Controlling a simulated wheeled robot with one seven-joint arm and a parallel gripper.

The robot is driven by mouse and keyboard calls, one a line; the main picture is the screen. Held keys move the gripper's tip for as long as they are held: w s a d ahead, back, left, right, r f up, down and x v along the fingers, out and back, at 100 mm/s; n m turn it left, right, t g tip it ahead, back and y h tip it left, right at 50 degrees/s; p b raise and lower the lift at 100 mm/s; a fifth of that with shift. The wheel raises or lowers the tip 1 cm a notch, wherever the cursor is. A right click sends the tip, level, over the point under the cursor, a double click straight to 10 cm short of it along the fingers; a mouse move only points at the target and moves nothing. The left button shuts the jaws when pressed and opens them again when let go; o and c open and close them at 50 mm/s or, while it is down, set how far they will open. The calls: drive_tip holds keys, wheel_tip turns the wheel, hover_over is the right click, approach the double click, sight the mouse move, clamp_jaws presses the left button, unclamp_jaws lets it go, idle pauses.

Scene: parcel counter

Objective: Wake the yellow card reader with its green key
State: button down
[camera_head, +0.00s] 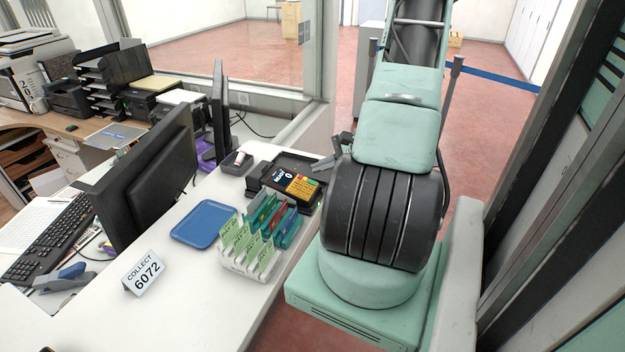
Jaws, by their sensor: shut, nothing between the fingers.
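A black tray (308,158) is behind the reader. A rack of green and teal cards (250,269) stands in front of it. A blue tray (203,223), a "COLLECT 6072" sign (145,274) and monitors (150,180) are left.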

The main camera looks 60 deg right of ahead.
drive_tip(key=r, duration=0.1)
drive_tip(key=r+p, duration=0.1)
drive_tip(key=r, duration=0.1)
drive_tip(key=shift+s, duration=0.35)
drive_tip(key=w+a+r+n+g+y+b, duration=0.15)
drive_tip(key=w+a+n+g+y, duration=0.3)
drive_tip(key=a, duration=0.75)
drive_tip(key=w+a+r+n+g+y+b, duration=0.15)
drive_tip(key=w+a+n+g, duration=0.3)
drive_tip(key=a+n, duration=0.55)
drive_tip(key=s+a+n+h+b, duration=0.1)
drive_tip(key=s+a+n, duration=0.3)
drive_tip(key=a, duration=0.5)
drive_tip(key=s+a+r+n+g+h+b, duration=0.1)
drive_tip(key=s+a+n+h+b, duration=0.1)
drive_tip(key=s+a+n+h, duration=0.2)
drive_tip(key=s+a+r+n+g+h+b, duration=0.1)
drive_tip(key=s+a+n+h, duration=0.2)
drive_tip(key=a+n, duration=0.6)
drive_tip(key=s+a, duration=0.2)
drive_tip(key=a, duration=0.2)
drive_tip(key=shift+a+b, duration=0.3)
